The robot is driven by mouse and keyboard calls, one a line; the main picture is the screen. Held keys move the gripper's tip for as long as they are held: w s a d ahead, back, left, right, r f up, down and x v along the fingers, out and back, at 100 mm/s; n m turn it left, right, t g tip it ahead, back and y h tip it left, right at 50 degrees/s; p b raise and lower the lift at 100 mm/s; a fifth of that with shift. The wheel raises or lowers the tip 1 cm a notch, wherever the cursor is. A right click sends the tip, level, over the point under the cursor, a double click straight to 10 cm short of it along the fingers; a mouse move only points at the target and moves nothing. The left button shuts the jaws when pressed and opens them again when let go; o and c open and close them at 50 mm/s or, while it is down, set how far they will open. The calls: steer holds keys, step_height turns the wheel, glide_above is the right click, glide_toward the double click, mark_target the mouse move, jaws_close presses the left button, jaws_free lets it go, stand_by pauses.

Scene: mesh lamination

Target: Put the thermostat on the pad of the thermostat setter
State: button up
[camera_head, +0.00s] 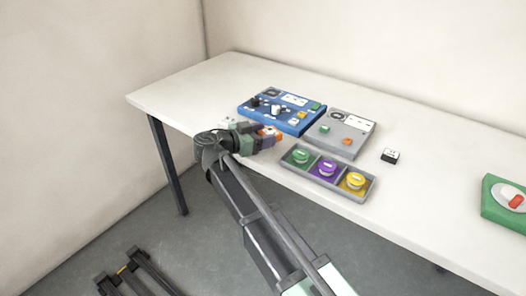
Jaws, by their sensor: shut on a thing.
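My gripper (268,136) is over the near left part of the table, just in front of the blue panel. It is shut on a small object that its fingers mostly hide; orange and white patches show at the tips. I cannot tell for sure that this is the thermostat. A grey device (336,136) with a white display, a dark round part, a green button and an orange button sits right of the blue panel. I cannot tell whether it is the thermostat setter or which part is its pad.
The blue panel (265,114) carries knobs and buttons. A grey tray (311,177) holds green, purple and yellow round pieces near the front edge. A small black-and-white box (390,155) stands right of the grey device. A green box (493,207) with a red handle is far right. The table's (185,100) left end is clear.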

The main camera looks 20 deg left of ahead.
step_height(320, 180, down, 4)
steer(key=shift+r+b, duration=0.25)
steer(key=shift+b, duration=0.75)
steer(key=shift+r, duration=0.35)
steer(key=shift+f, duration=0.3)
steer(key=o, duration=1)
steer(key=shift+c, duration=0.2)
steer(key=p+v, duration=0.1)
steer(key=v, duration=0.9)
steer(key=shift+a+p, duration=0.25)
steer(key=shift+p, duration=0.05)
steer(key=shift+o, duration=0.3)
steer(key=shift+s+a, duration=0.1)
steer(key=shift+s, duration=0.2)
